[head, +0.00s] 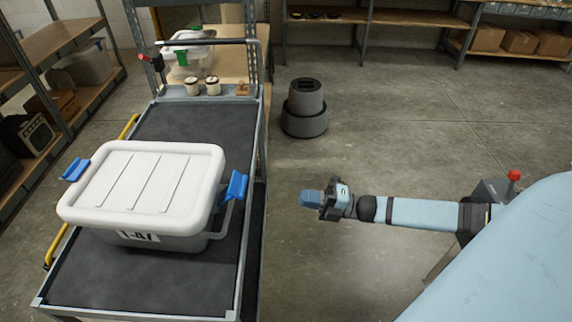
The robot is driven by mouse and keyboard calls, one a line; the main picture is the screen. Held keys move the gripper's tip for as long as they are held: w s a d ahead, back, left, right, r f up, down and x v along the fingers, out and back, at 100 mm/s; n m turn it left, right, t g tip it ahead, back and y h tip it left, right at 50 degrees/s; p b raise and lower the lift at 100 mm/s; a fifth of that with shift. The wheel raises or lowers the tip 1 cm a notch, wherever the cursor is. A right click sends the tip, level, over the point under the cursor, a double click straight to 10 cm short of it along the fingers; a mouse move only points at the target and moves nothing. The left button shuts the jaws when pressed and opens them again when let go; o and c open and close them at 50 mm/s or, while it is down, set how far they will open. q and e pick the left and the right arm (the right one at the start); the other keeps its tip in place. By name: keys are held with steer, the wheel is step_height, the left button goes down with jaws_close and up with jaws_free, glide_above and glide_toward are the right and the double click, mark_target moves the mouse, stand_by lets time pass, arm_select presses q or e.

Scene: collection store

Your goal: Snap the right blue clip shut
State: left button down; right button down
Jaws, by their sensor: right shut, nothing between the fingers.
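A lidded storage box with a white lid (145,180) and a grey body (180,241) stands on the cart's dark top. The right blue clip (236,186) sits at the right end of the lid and sticks up and outward, tilted away from the box wall. The left blue clip (75,170) also sticks outward at the left end. My right gripper (308,198) has blue fingertips, is shut and empty, and is held to the right of the cart, apart from the right clip. My left gripper is not in view.
The cart (190,122) has a metal rim and a back ledge with two small jars (202,87). A second clear box (190,55) stands behind it. A grey step stool (305,107) is on the floor. Shelves line the left and back.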

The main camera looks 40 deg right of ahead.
mark_target(243, 185)
steer(key=p+x, duration=0.2)
steer(key=x, duration=1.1)
steer(key=shift+a+p, duration=0.2)
steer(key=shift+p, duration=0.15)
steer(key=shift+r, duration=0.2)
steer(key=shift+w+a+r+g+h+p, duration=0.15)
steer(key=shift+r+g+h+p, duration=0.2)
steer(key=shift+p, duration=0.3)
steer(key=shift+w+a+r+g+h+p, duration=0.15)
steer(key=shift+r+h+p, duration=0.1)
steer(key=shift+r+p, duration=0.3)
steer(key=shift+w+a+r+p, duration=0.15)
steer(key=shift+p, duration=0.2)
steer(key=shift+w+a+r, duration=0.55)
steer(key=shift+a+r, duration=0.1)
steer(key=shift+r, duration=0.05)
steer(key=shift+w+a+r, duration=0.55)
steer(key=shift+a, duration=0.15)
steer(key=shift+w+a+r, duration=0.35)
steer(key=shift+w+a, duration=0.2)
steer(key=shift+a, duration=0.05)
